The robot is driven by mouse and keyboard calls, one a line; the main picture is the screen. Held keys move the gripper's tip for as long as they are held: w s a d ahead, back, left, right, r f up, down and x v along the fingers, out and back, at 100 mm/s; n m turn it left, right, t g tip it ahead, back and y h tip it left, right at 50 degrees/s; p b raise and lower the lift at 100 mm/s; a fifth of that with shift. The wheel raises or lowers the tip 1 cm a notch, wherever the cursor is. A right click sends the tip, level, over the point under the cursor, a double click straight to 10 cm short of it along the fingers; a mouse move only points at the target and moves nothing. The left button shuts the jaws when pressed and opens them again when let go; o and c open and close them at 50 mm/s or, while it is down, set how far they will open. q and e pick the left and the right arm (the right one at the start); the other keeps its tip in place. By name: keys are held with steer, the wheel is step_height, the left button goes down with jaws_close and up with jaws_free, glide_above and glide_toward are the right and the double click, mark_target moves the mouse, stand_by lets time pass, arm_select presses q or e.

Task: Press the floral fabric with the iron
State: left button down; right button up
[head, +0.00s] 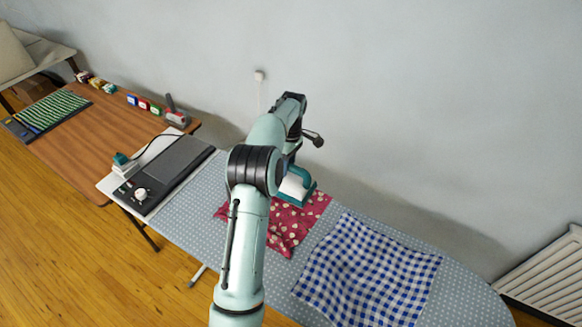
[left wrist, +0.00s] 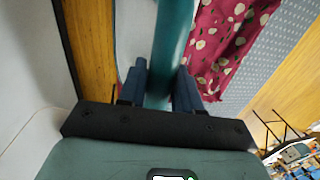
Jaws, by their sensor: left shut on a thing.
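The teal-and-white iron (head: 297,188) is over the back part of the floral fabric; I cannot tell whether its sole touches the cloth. My left gripper is shut on the iron's teal handle (left wrist: 173,45), which passes between its fingertips (left wrist: 162,85) in the left wrist view. In the head view my own arm mostly hides this gripper. The floral fabric (head: 283,232), dark red with pale flowers, lies on the ironing board (head: 200,220), partly hidden by my arm. It also shows in the left wrist view (left wrist: 222,40). My right gripper is not in view.
A blue-and-white checked cloth (head: 370,270) lies on the board to the right of the floral fabric. A dark flat device (head: 165,170) with a knob is at the board's left end. A wooden table (head: 90,140) stands beyond it. A radiator (head: 548,275) is at the right.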

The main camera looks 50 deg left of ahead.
arm_select(q)
steer(key=s+a, duration=0.3)
steer(key=a, duration=0.8)
steer(key=shift+s, duration=0.35)
steer(key=shift+a, duration=0.1)
step_height(320, 180, up, 2)
steer(key=shift+r, duration=0.25)
stand_by(0.3)
